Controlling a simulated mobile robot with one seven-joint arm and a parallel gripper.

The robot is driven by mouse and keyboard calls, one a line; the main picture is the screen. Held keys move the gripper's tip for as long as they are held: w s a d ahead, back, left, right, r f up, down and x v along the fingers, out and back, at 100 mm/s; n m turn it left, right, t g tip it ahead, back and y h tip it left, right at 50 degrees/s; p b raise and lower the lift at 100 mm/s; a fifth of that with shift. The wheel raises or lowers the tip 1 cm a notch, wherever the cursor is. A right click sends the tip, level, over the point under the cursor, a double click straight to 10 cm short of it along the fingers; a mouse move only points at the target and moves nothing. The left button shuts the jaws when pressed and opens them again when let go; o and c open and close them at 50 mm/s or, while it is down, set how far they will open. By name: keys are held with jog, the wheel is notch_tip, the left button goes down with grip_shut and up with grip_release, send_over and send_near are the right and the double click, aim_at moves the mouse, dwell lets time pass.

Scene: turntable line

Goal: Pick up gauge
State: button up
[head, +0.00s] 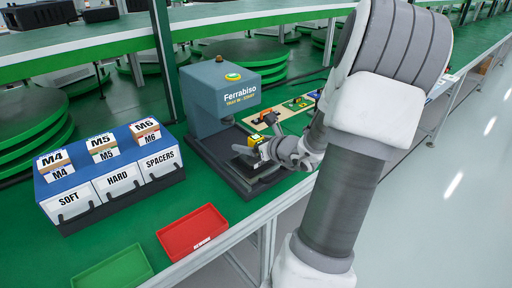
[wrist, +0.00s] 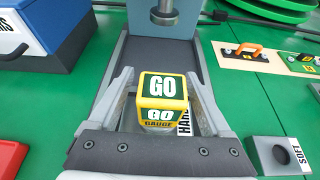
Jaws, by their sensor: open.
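The gauge (wrist: 162,88) is a green and yellow block marked GO and GAUGE. In the wrist view it stands over the dark base of the blue-grey Ferrabiso press (head: 222,95). My gripper (wrist: 160,80) is open, with one finger on each side of the gauge and a gap visible at the sides. In the head view my gripper (head: 258,150) is low over the press base, and only small yellow parts of the gauge show around it.
A blue bin unit (head: 110,178) with SOFT, HARD and SPACERS fronts stands left. A red tray (head: 192,232) and a green tray (head: 113,270) lie in front. A wooden board (wrist: 245,57) with an orange-handled tool lies right of the press. A grey SOFT block (wrist: 278,155) sits nearby.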

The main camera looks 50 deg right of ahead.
jog(key=shift+c, duration=0.3)
grip_shut()
jog(key=shift+r, duration=0.1)
